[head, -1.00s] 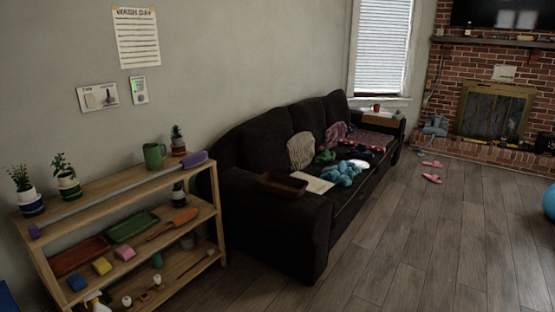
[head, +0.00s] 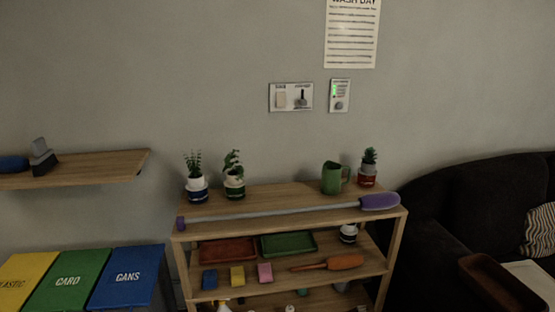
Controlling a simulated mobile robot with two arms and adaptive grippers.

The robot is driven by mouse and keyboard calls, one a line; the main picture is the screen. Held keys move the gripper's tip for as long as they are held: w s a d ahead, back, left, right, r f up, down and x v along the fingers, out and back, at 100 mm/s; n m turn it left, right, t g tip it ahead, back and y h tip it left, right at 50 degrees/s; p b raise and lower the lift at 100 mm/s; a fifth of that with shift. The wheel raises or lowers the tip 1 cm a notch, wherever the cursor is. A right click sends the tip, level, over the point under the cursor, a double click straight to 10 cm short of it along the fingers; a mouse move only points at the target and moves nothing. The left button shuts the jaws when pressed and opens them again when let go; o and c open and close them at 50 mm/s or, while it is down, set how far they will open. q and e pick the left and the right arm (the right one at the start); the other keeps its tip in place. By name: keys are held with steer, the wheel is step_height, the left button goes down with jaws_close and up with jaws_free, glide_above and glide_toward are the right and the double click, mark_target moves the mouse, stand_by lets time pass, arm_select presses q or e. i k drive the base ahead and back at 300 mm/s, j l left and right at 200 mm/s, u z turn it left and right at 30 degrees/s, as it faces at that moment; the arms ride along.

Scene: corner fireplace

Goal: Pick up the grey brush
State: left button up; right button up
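A grey object (head: 42,157) with a raised handle-like top and a darker base stands on the wall shelf at the far left. It looks like the grey brush, but it is too small to be sure. Neither of my grippers is in view.
Yellow, green and blue bins (head: 127,277) stand below. The wooden rack (head: 290,198) holds plants, a green mug (head: 332,178), a purple-ended duster (head: 380,202), trays and sponges. A dark sofa (head: 440,215) is right.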

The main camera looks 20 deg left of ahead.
mark_target(44, 160)
steer(key=i+u, duration=0.2)
steer(key=u, duration=0.25)
steer(key=i+u, duration=0.2)
steer(key=u, duration=0.25)
steer(key=i+u, duration=0.2)
steer(key=u, duration=0.25)
steer(key=i+l+u, duration=0.15)
steer(key=u, duration=0.3)
steer(key=i+l+u, duration=0.15)
steer(key=u, duration=0.3)
steer(key=k+l, duration=0.05)
steer(key=l, duration=0.05)
